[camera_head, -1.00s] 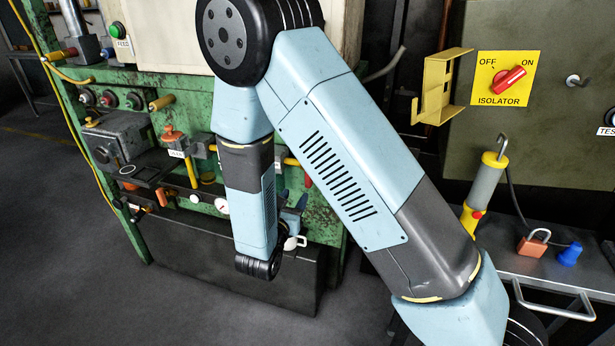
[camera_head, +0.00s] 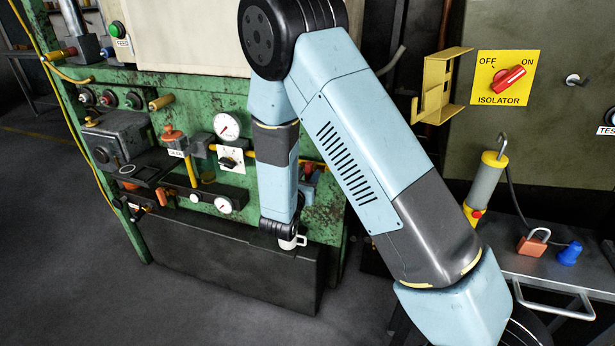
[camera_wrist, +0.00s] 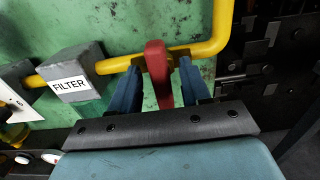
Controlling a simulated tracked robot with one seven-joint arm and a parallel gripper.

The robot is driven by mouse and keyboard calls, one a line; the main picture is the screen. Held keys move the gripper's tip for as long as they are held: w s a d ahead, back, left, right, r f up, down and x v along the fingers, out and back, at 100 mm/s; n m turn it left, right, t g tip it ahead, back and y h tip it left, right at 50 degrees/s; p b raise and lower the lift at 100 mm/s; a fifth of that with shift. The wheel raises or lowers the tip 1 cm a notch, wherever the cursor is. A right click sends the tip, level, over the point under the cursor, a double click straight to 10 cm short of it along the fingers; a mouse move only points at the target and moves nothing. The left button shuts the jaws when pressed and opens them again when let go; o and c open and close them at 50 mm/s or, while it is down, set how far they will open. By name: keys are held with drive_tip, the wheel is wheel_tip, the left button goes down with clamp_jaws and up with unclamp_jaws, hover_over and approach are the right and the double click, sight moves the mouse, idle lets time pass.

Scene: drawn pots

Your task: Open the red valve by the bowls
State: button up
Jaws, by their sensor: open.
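The red valve handle (camera_wrist: 158,75) stands upright in front of the yellow pipe (camera_wrist: 205,50) in the wrist view. My gripper (camera_wrist: 161,72) is open, with one blue finger on each side of the handle. Whether either finger touches it, I cannot tell. In the head view a small red part (camera_head: 308,167) shows just right of my arm, with my gripper largely hidden there. A grey block labelled FILTER (camera_wrist: 75,84) sits on the pipe left of the handle.
A white gauge (camera_head: 227,126) and a black-knobbed white plate (camera_head: 231,160) are on the green panel (camera_head: 195,100) left of my arm. An orange knob (camera_head: 173,135) is further left. Dark metal plates (camera_wrist: 270,70) stand right of the handle in the wrist view.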

drive_tip(key=shift+c, duration=0.5)
clamp_jaws()
drive_tip(key=shift+m, duration=0.3)
drive_tip(key=m, duration=0.3)
drive_tip(key=shift+d+m, duration=0.15)
drive_tip(key=shift+m, duration=0.15)
drive_tip(key=m, duration=0.4)
drive_tip(key=shift+s+d+f+m, duration=0.1)
drive_tip(key=shift+s+d+m, duration=0.05)
drive_tip(key=shift+m, duration=0.15)
drive_tip(key=m, duration=0.4)
drive_tip(key=shift+d+f+m, duration=0.15)
drive_tip(key=shift+m, duration=0.15)
drive_tip(key=shift+d+f+m, duration=0.1)
drive_tip(key=shift+m, duration=1.05)
drive_tip(key=shift+d+f+m, duration=0.1)
drive_tip(key=shift+m, duration=1.05)
